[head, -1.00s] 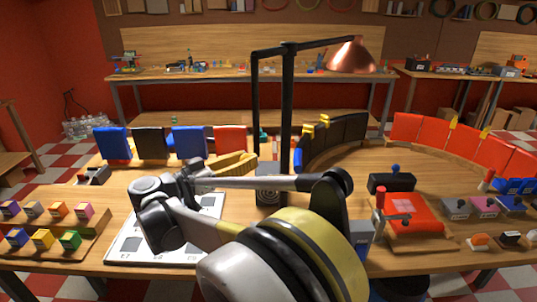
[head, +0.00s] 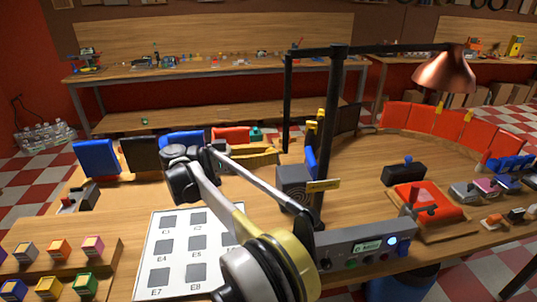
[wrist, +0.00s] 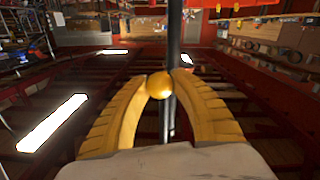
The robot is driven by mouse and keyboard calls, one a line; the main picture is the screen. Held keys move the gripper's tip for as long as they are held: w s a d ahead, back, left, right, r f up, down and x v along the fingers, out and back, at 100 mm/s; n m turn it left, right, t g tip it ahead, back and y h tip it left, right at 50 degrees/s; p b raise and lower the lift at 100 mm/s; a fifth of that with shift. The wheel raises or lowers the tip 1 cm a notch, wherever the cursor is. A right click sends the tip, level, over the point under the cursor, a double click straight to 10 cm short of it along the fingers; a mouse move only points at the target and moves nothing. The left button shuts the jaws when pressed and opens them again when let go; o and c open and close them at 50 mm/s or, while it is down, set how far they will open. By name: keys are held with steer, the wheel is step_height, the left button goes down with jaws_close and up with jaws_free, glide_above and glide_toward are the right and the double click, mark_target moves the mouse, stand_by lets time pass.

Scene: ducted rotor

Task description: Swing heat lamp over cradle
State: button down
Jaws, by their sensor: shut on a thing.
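The heat lamp has a copper shade (head: 445,72) at the right end of a black horizontal bar on a black upright post (head: 328,130). A thin black rod (head: 287,100) hangs from the bar's left end. My gripper (head: 276,153), with yellow fingers, is at the rod's lower end. In the wrist view my gripper (wrist: 160,80) is shut on a round gold knob (wrist: 159,86), with a dark pole behind it. A red fixture (head: 428,203) on a wooden base sits at the right, possibly the cradle. The shade hangs high; whether it is over the fixture I cannot tell.
A control panel (head: 365,247) with a lit display stands at the bench's front by the post. A white marked board (head: 185,250) and coloured blocks (head: 60,250) lie at the left. Red panels (head: 425,118) curve behind the fixture. My arm crosses the bench's middle.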

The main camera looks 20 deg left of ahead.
mark_target(284, 118)
steer(key=shift+w+a, duration=0.1)
steer(key=shift+w, duration=0.05)
stand_by(0.3)
steer(key=c, duration=1)
jaws_free()
steer(key=shift+c, duration=0.2)
steer(key=shift+r, duration=0.1)
step_height(284, 118, up, 10)
steer(key=shift+f, duration=0.1)
